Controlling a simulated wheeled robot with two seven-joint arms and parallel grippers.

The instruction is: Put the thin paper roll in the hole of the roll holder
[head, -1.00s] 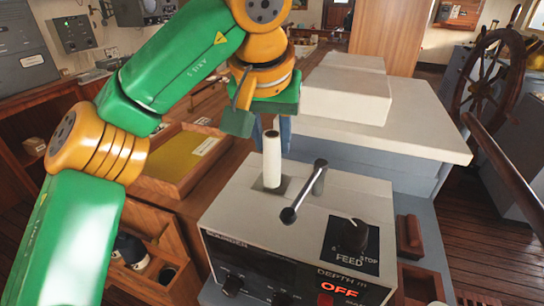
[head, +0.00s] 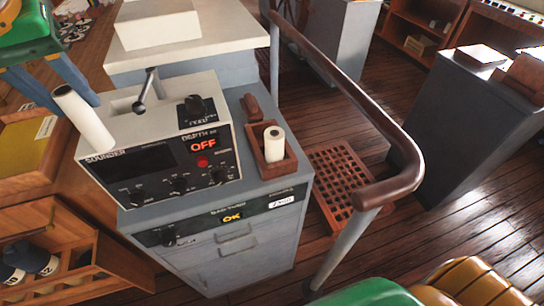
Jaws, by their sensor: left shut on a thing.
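The thin paper roll (head: 82,117), a long white tube, is tilted at the left edge of the sounder. Its upper end lies between the blue fingers of my left gripper (head: 73,105), which is shut on it. The wooden roll holder (head: 273,167) sits on the cabinet top right of the sounder. A second white roll (head: 273,143) stands upright in it and hides part of its inside, so I cannot make out a free hole. My right gripper is out of view; only part of my right arm shows at the bottom right.
A small wooden block (head: 251,107) lies behind the holder. A brown handrail (head: 350,95) curves to the right of the cabinet. A wooden tray (head: 30,185) is at the left.

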